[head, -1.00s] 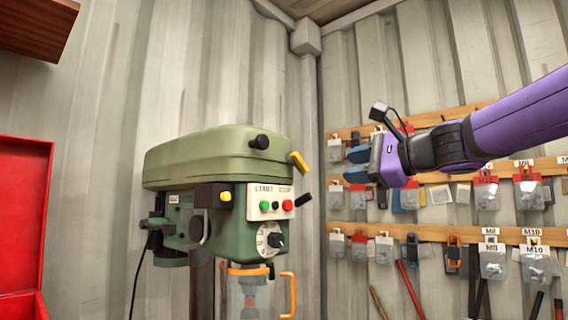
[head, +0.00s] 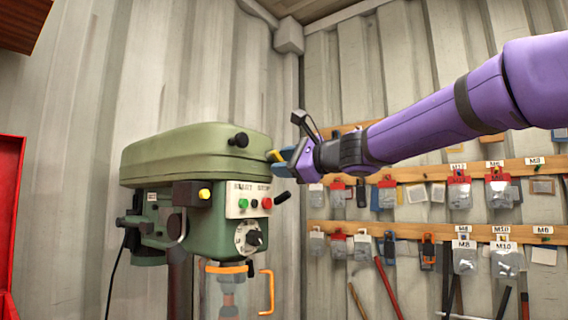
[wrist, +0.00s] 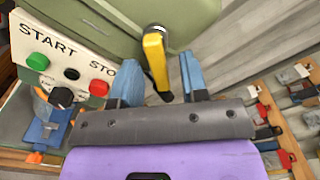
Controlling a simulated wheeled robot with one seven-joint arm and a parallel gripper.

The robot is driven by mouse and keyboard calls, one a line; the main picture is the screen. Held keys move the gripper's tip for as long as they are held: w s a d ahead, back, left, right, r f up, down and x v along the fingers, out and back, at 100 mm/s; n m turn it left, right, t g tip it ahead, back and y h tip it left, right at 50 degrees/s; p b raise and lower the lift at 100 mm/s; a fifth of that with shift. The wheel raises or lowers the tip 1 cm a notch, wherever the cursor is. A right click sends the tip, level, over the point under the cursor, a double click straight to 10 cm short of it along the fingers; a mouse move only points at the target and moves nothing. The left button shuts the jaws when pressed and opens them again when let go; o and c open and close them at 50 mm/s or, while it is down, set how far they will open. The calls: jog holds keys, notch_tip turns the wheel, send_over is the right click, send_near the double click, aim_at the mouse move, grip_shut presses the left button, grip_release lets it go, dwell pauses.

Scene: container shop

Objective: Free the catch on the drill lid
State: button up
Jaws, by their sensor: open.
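The drill press has a green lid (head: 180,152) that sits down on its head; the lid's edge also shows at the top of the wrist view (wrist: 110,15). A yellow catch lever (head: 272,156) sticks out from the lid's right side. In the wrist view the yellow lever (wrist: 154,58) points down towards me, with a dark end. My gripper (wrist: 160,66) is open, its two blue fingers on either side of the lever, with gaps visible. In the head view my gripper (head: 284,160) covers part of the lever. Whether a finger touches it I cannot tell.
The control panel (head: 247,201) with green, black and red buttons is just below and left of the gripper. A black knob (head: 238,140) is on the lid. An orange-framed clear guard (head: 225,285) hangs below. Wooden racks (head: 460,167) with bagged parts line the right wall.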

jog(key=shift+a, duration=0.1)
jog(key=shift+c, duration=0.2)
grip_shut()
jog(key=shift+w+r+n, duration=0.15)
jog(key=shift+r+n, duration=0.1)
jog(key=shift+n, duration=1.15)
jog(key=shift+w+r+n, duration=0.1)
jog(key=shift+r+n, duration=0.15)
jog(key=shift+n, duration=1.15)
jog(key=shift+o, duration=0.2)
grip_release()
jog(key=v, duration=1.1)
